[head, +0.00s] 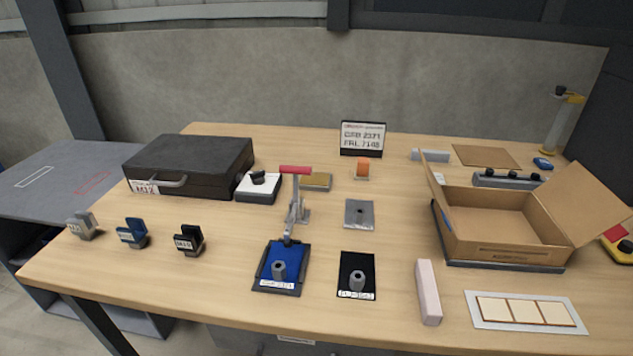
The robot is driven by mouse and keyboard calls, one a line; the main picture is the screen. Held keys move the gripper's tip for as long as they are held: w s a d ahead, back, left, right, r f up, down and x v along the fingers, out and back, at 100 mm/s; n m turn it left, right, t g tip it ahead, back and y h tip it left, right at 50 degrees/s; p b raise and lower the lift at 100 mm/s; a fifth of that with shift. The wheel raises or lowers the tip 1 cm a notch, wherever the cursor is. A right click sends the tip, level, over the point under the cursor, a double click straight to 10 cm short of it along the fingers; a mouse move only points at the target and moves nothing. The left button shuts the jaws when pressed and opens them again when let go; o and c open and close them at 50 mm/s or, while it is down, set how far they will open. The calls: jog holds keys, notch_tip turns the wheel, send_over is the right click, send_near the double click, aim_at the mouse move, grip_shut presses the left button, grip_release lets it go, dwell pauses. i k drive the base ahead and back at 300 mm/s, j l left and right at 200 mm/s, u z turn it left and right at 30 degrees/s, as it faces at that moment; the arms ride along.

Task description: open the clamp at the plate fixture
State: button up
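The clamp (296,212) stands at the middle of the table, a grey metal toggle clamp with a red handle bar (295,169) on top. Its handle stands upright. Its grey arm reaches forward and down to the rear edge of the plate fixture (262,283), and the tip looks to be on or just above it. The fixture has a dark frame, a blue plate (264,268), a grey post (279,271) and a white label at the front. I cannot tell from here whether the tip presses on the plate. My gripper is not in view.
A black mat with a grey post (358,278) lies right of the fixture, and a grey plate (359,213) behind it. A black case (190,165) and white box (257,188) stand back left. An open carton (490,245) stands right. Small holders (189,240) stand front left.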

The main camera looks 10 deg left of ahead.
aim_at(295, 171)
jog(key=j, duration=0.6)
jog(key=i+j, duration=0.15)
jog(key=j, duration=1)
jog(key=i, duration=0.05)
